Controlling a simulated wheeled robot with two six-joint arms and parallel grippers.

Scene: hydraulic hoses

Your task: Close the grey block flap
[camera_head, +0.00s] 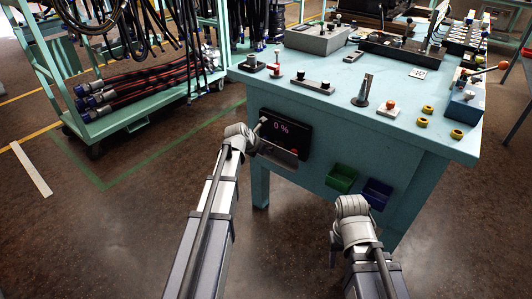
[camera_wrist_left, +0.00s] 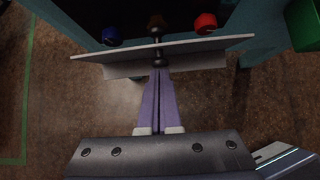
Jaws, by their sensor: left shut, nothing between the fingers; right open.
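The grey flap (camera_wrist_left: 200,54) spans the middle of the left wrist view as a pale plate with a dark knob (camera_wrist_left: 157,50) at its centre. It sticks out from the bench front, with a blue fitting (camera_wrist_left: 111,36) and a red fitting (camera_wrist_left: 205,21) visible beyond it. In the head view a grey strip (camera_head: 278,160) shows under the display panel, partly hidden by my arm. My left gripper (camera_wrist_left: 158,74) is shut and empty, its fingertips at the knob; contact cannot be told. My right gripper (camera_head: 350,205) is open, low before the bench, fingers mostly hidden.
The teal bench (camera_head: 420,150) carries several blocks, knobs and yellow rings. A black display (camera_head: 285,132) reads 0 %. Green (camera_head: 341,178) and blue (camera_head: 377,193) bins hang on its front. A hose rack (camera_head: 130,115) stands left. Floor between is clear.

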